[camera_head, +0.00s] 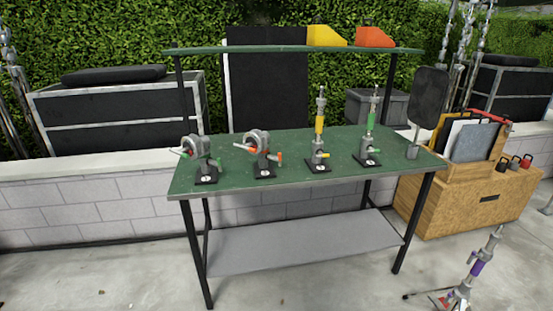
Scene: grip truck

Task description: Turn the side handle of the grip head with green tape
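A green worktable (300,185) stands ahead with a row of clamp-like hardware on small black bases.
A dark paddle-shaped panel (428,97) stands at the table's right end. A wooden crate (470,205) is right of the table. A purple-banded stand (476,268) is on the floor.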

